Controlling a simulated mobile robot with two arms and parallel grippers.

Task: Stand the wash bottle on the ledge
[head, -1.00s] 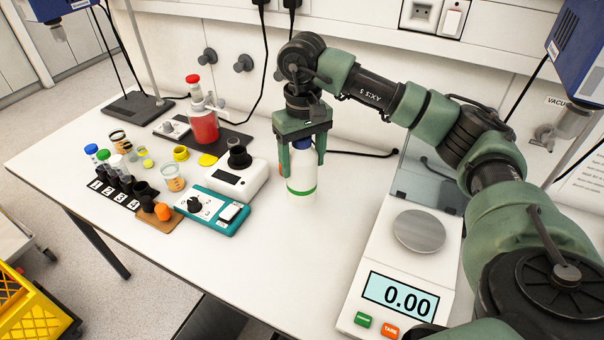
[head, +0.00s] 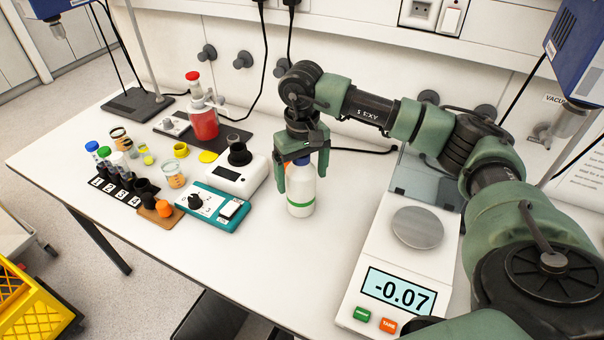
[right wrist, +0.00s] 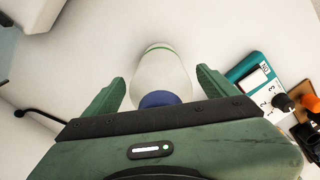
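The wash bottle (head: 301,197), white with a green band and a blue cap, appears upright on the white bench. My right gripper (head: 302,178) points down over it, one finger on each side. In the right wrist view, the bottle (right wrist: 163,75) lies between the fingers with a narrow gap at each side, so the gripper looks open. The gripper hides part of the bottle's top in the head view. A white ledge-like strip (head: 350,38) runs along the back wall; whether it is the ledge is unclear. My left gripper is out of view.
A balance (head: 390,270) reading -0.07 stands right of the bottle. A teal device (head: 212,207), a white device (head: 238,177), a red-filled bottle (head: 204,123) and several tubes stand left. The bench in front of the bottle is clear.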

